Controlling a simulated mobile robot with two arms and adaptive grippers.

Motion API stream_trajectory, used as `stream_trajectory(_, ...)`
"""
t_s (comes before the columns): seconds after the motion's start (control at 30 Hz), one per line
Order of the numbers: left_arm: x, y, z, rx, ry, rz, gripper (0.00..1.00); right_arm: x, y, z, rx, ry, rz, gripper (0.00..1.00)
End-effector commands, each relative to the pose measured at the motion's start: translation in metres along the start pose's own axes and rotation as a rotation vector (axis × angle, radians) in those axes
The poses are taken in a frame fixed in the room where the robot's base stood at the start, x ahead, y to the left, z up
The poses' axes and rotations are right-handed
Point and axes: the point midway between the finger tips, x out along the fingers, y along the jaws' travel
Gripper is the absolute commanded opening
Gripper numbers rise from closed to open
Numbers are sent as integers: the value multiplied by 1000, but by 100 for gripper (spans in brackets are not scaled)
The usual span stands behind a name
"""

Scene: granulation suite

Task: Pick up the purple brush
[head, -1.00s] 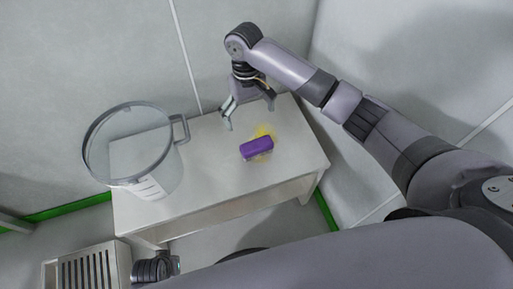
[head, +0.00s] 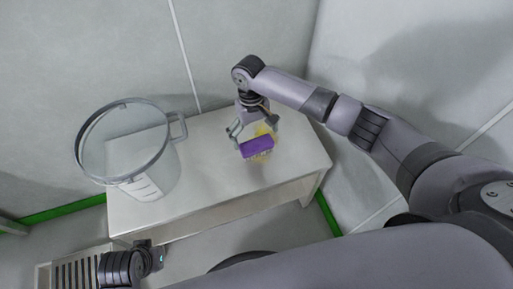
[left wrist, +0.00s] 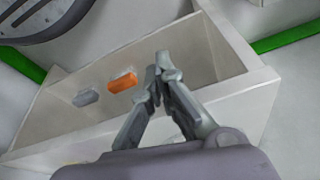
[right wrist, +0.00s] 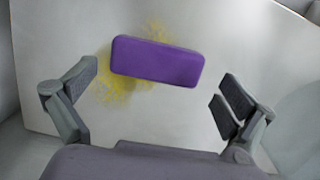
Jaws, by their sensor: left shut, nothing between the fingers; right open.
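The purple brush (head: 257,147) is a rounded block lying on the pale table (head: 210,190), over a smear of yellow powder (head: 262,130). In the right wrist view the brush (right wrist: 157,61) lies just ahead of the fingers, slightly tilted, nearer the left finger. My right gripper (head: 254,134) is open around or just above the brush; it also shows in the right wrist view (right wrist: 153,92), with nothing held. I cannot tell whether a finger touches the brush. My left gripper (left wrist: 158,65) is shut and empty, away from the table top.
A clear cylindrical vessel (head: 150,180) with a grey rim and handle stands on the table's left. The left wrist view shows an orange block (left wrist: 122,82) and a grey block (left wrist: 86,97) in a pale open compartment. Walls close in behind and right.

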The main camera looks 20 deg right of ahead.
Motion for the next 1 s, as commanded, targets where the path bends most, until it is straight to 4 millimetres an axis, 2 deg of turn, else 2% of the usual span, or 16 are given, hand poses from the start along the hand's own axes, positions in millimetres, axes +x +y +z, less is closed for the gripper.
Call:
stream_trajectory(0.17,-13,-1,-2,-1,9,-2,0,12,1,-1,0,-2,2,100)
stream_trajectory(0.4,-51,-2,-5,-3,30,-5,0,39,3,-3,-1,-2,2,100)
stream_trajectory(0.53,-66,-3,-4,-4,36,-6,0,49,3,-3,0,-1,1,100)
stream_trajectory(0.87,-73,-3,-4,-4,37,-7,0,52,3,-3,-1,0,1,100)
stream_trajectory(1.0,-73,-3,-4,-4,37,-7,0,52,3,-2,-1,0,0,91)
